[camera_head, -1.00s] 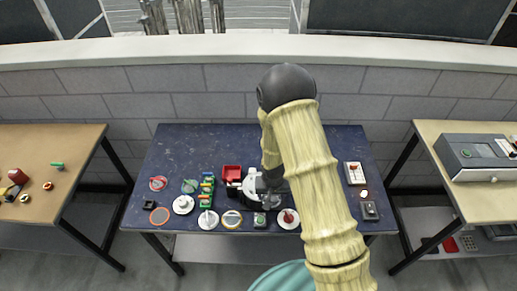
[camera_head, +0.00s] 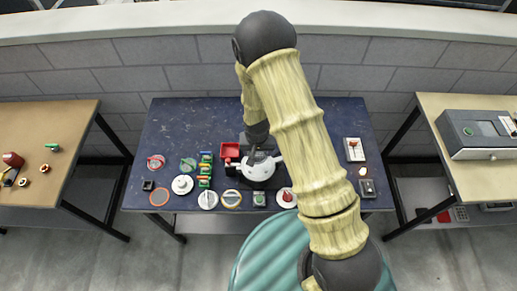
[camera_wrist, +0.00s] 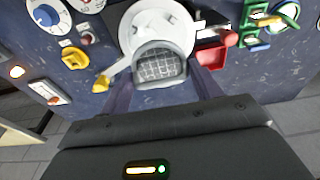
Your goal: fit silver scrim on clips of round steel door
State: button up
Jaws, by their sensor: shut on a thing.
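The round steel door (camera_wrist: 160,22) is a pale disc on the dark blue table, partly hidden in the wrist view by what I hold. It also shows below my arm in the head view (camera_head: 258,172). My gripper (camera_wrist: 160,82) is shut on a grey-framed mesh piece, which looks like the silver scrim (camera_wrist: 158,66). The scrim is held tilted over the near part of the disc; I cannot tell whether they touch. Clips on the door cannot be made out clearly. In the head view my gripper (camera_head: 259,151) is over the door and partly hidden by my arm.
A red bin (camera_head: 231,150) stands close left of the door, and green holders (camera_head: 205,170) farther left. Several discs and rings lie along the front edge. The table's back left is clear.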

aim_at(258, 155)
jog(key=shift+w+d+f+b, duration=0.1)
jog(key=shift+f+b, duration=1.4)
jog(key=shift+f, duration=1.05)
jog(key=shift+f+b, duration=1.05)
jog(key=shift+b, duration=0.5)
dwell(0.9)
jog(key=o, duration=1.3)
jog(key=shift+r+p, duration=2.5)
jog(key=shift+r, duration=1.3)
